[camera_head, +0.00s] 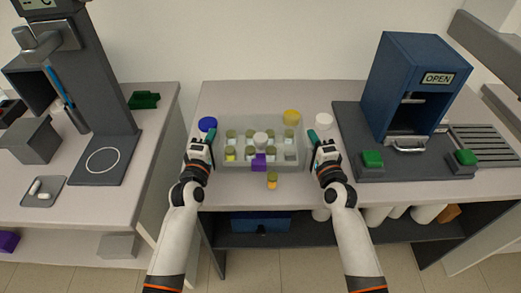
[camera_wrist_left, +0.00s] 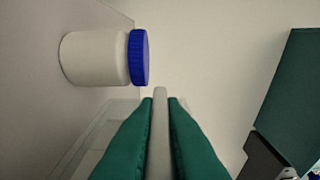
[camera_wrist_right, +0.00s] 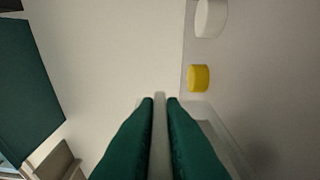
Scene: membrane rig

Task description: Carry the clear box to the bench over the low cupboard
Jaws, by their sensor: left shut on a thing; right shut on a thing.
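The clear box (camera_head: 221,136) stands at the middle bench with several small jars in it, some with yellowish contents. My left gripper (camera_head: 201,142) is shut on the box's left wall, which shows as a thin upright edge between the green fingers in the left wrist view (camera_wrist_left: 160,125). My right gripper (camera_head: 322,140) is shut on the right wall, seen likewise in the right wrist view (camera_wrist_right: 160,125). I cannot tell whether the box touches the bench top. The low cupboard is not clearly identifiable; a dark blue box (camera_head: 261,223) sits on the shelf below this bench.
A blue-lidded jar (camera_head: 207,125), a yellow-lidded jar (camera_head: 291,117) and a white-lidded jar (camera_head: 323,121) stand near the box. A blue press (camera_head: 407,90) stands right; a grey machine (camera_head: 97,90) stands left, across a gap.

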